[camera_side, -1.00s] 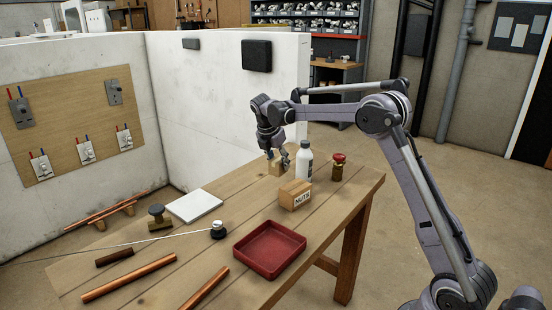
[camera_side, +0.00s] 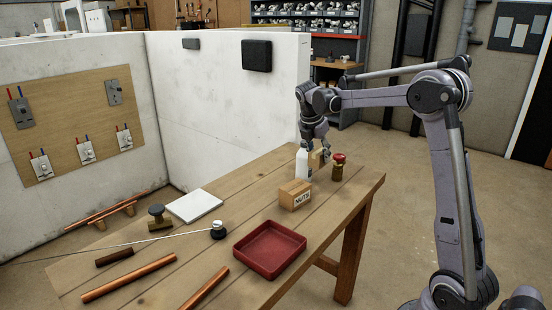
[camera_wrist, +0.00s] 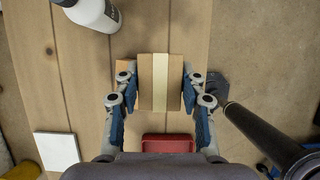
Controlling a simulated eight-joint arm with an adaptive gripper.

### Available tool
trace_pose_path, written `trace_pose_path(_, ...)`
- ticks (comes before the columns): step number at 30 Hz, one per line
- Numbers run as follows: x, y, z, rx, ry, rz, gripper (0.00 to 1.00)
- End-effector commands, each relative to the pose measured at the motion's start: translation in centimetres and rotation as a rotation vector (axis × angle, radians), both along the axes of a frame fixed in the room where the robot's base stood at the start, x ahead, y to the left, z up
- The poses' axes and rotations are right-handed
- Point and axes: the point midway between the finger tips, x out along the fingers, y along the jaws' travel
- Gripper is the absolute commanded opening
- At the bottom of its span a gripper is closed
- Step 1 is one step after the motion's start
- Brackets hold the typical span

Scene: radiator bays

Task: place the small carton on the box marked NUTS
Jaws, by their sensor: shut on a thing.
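The small carton (camera_side: 317,160) is light brown. In the wrist view the carton (camera_wrist: 146,82) has a pale tape stripe and sits between both fingers. My gripper (camera_side: 325,149) is shut on it and holds it above the table, behind and slightly right of the NUTS box. The box marked NUTS (camera_side: 295,195) is a brown box standing on the table with its label facing the side camera. The carton and the box are apart. In the wrist view, a brown edge at the left finger may be the box, mostly hidden.
A red tray (camera_side: 270,250) lies in front of the NUTS box. A white tile (camera_side: 194,206) lies to the left. The box top is clear.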

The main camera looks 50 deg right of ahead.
Motion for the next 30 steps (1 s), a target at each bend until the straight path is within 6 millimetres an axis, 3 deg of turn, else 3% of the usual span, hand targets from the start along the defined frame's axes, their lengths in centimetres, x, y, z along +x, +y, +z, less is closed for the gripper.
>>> trace_pose_path(6,3.8,2.3,-2.6,-0.001,0.001,0.003,0.08)
trace_pose_path(12,5.6,3.5,-4.0,-0.001,0.001,0.000,0.08)
trace_pose_path(16,5.9,3.7,-4.6,-0.001,0.001,-0.002,0.08)
trace_pose_path(24,5.9,3.6,-7.9,-0.001,0.001,-0.001,0.08)
trace_pose_path(30,5.8,3.6,-8.2,-0.001,0.001,-0.001,0.08)
